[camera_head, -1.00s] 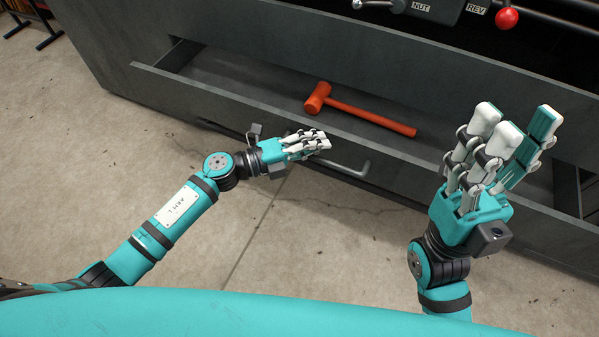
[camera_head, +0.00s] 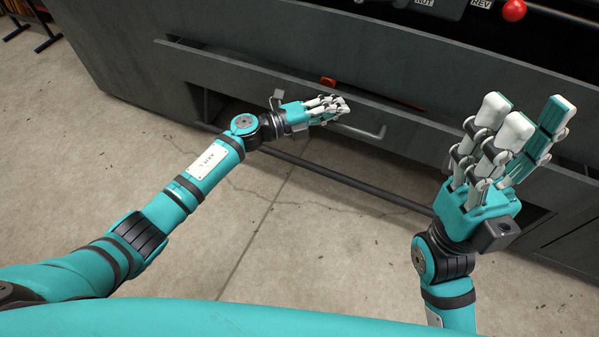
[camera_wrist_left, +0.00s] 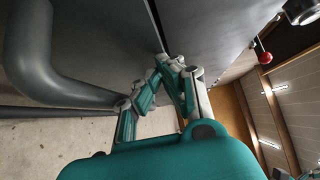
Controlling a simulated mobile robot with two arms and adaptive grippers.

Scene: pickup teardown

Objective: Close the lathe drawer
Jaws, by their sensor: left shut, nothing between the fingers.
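The grey lathe drawer (camera_head: 225,72) is open by only a narrow gap in the head view. Inside it, small bits of a red-orange hammer (camera_head: 328,82) show above the front panel; the rest is hidden. The bar handle (camera_head: 371,134) sits on the drawer front, and it looms large at the left of the left wrist view (camera_wrist_left: 30,60). My left gripper (camera_head: 336,108) is shut and empty against or very near the drawer front, just left of the handle's exposed end. Its fingertips show in the wrist view (camera_wrist_left: 176,68). My right gripper (camera_head: 525,117) is open and empty, pointing up in front of the lathe.
The dark lathe body (camera_head: 115,45) surrounds the drawer. A red knob (camera_head: 514,10) shows at the top right. Below the drawer is a recess with a dark horizontal bar (camera_head: 340,178). The concrete floor (camera_head: 100,160) in front is clear.

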